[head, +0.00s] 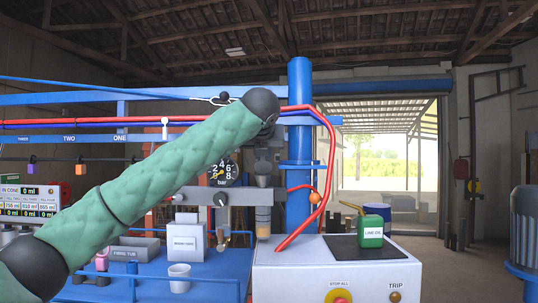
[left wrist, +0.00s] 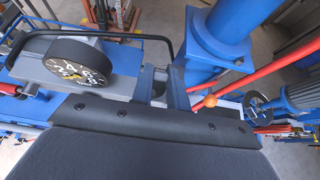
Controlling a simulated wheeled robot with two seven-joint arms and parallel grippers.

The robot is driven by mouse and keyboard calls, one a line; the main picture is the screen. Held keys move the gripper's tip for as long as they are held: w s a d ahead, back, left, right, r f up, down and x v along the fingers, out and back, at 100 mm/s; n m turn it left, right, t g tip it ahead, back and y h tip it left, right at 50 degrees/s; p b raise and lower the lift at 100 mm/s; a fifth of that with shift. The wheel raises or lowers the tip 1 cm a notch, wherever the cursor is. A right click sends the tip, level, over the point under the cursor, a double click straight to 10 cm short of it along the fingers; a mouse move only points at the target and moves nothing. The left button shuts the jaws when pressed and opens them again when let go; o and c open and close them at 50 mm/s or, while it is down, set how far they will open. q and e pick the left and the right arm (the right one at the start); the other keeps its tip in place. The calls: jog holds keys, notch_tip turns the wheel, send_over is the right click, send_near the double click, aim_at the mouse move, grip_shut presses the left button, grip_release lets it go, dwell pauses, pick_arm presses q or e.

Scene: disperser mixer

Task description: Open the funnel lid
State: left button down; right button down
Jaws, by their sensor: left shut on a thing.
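My left arm reaches in from the left in the head view. My left gripper (head: 264,172) is beyond its black wrist joint, beside the dial gauge (head: 222,172) and in front of the blue column. In the left wrist view, the two fingers of my left gripper (left wrist: 163,88) are close together, shut on a small part mostly hidden between them. I cannot clearly make out the funnel lid; the arm and gripper cover that area. An amber-bowled fitting (head: 263,220) hangs below the gripper. My right gripper is not in view.
The blue column (head: 300,150) stands right beside the gripper, with a red hose (head: 328,150) curving past. A black bar (left wrist: 110,35) runs behind the gauge in the wrist view. A green oil can (head: 371,230) stands on the white cabinet (head: 290,270). Open floor lies to the right.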

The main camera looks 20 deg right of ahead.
aim_at(264, 172)
pick_arm(q)
jog(key=shift+w+d+r+g, duration=0.15)
jog(key=shift+w+g, duration=0.15)
jog(key=shift+g, duration=0.2)
jog(key=shift+w+d+r+g+y, duration=0.2)
jog(key=shift+w+g+y, duration=0.3)
jog(key=shift+g, duration=0.5)
jog(key=g, duration=0.1)
jog(key=w+g, duration=0.2)
jog(key=shift+d+r+y, duration=0.2)
jog(key=shift+r+y, duration=0.05)
jog(key=shift+y, duration=0.15)
jog(key=shift+w+d+f+g, duration=0.1)
jog(key=shift+w+d+g, duration=0.1)
jog(key=shift+w+g, duration=0.65)
pick_arm(e)
jog(key=shift+w+d, duration=0.5)
jog(key=shift+w, duration=0.25)
pick_arm(q)
jog(key=shift+s+g+y, duration=0.1)
jog(key=shift+g+y, duration=0.15)
jog(key=shift+y, duration=0.05)
pick_arm(e)
jog(key=shift+a, duration=0.2)
